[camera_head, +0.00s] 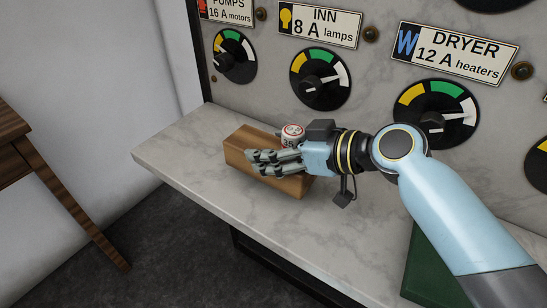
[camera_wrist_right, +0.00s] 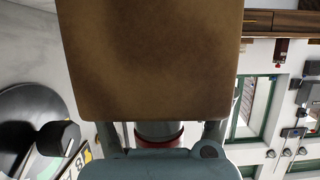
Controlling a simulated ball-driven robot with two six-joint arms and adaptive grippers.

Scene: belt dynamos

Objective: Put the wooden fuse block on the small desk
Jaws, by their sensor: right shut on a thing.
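The wooden fuse block (camera_head: 246,151) is a brown box over the pale marble ledge in the head view. A white fuse with a red-marked top (camera_head: 292,131) shows at its far side. My right gripper (camera_head: 262,160) is shut on the block, its fingers lying across it and hiding part of it. In the right wrist view the block (camera_wrist_right: 150,55) fills the upper middle, and a red-banded fuse (camera_wrist_right: 158,131) shows between the fingers. I cannot tell if the block touches the ledge. The small desk (camera_head: 14,158) is dark wood at the left edge, mostly out of frame.
The marble ledge (camera_head: 171,158) is bare left of the block. A marble panel with dials (camera_head: 320,79) and labels rises behind it. A dark green object (camera_head: 430,268) is below my right arm. Dark floor (camera_head: 150,255) lies between ledge and desk.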

